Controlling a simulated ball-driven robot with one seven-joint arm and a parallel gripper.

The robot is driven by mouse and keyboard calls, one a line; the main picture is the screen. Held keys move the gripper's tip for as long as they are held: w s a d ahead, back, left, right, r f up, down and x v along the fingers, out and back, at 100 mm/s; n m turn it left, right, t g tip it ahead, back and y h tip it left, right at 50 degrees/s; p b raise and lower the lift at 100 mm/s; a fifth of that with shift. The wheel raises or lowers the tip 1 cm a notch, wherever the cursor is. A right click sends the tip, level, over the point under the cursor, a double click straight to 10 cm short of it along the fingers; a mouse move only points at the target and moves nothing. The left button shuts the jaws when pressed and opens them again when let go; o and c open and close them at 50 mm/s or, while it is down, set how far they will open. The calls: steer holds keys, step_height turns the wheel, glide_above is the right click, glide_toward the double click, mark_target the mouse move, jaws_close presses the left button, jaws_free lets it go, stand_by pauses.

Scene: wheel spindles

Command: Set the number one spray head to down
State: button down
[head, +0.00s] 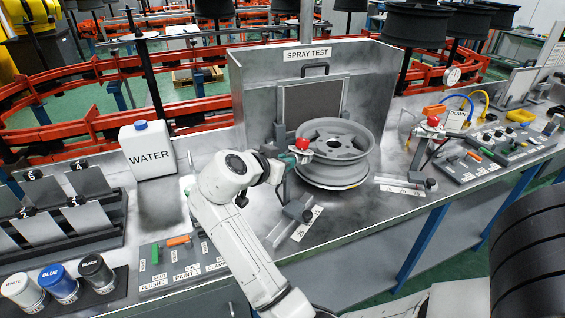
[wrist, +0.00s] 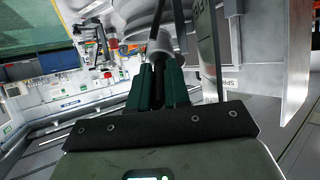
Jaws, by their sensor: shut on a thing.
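A spray head with a red knob (head: 302,144) shows in the head view in front of the wheel's left side. Its post rises from a slide with a small white scale (head: 308,222) on the bench. My gripper (head: 288,160) is just left of the red knob. In the wrist view, my gripper's green fingers (wrist: 158,82) are shut on a dark, narrow part of the spray head (wrist: 158,60), below a pale cylinder. The fingers hide much of that part. A second red-knobbed spray head (head: 433,121) stands right of the wheel. I cannot read a number on either head.
A grey wheel (head: 335,152) lies in the spray test booth (head: 365,75), close to my gripper. A white water jug (head: 147,150) stands left. A lever panel (head: 185,258) is at the front.

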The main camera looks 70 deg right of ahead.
steer(key=c, duration=1.1)
jaws_free()
steer(key=b+v, duration=0.2)
steer(key=v, duration=0.8)
steer(key=shift+a+r, duration=0.2)
steer(key=shift+a, duration=0.15)
steer(key=shift+w, duration=0.1)
steer(key=s+a+f+n+t+y, duration=0.2)
steer(key=f+n, duration=0.3)
steer(key=f, duration=0.4)
steer(key=s+a+f+n+t+y, duration=0.1)
steer(key=s+a+f+n+y, duration=0.15)
steer(key=f+n, duration=0.45)
steer(key=s+a+f+n+y, duration=0.7)
steer(key=s+a+f, duration=0.5)
steer(key=f, duration=0.3)
steer(key=shift+a+n+y, duration=0.4)
steer(key=shift+a+y, duration=0.05)
steer(key=shift+y, duration=0.1)
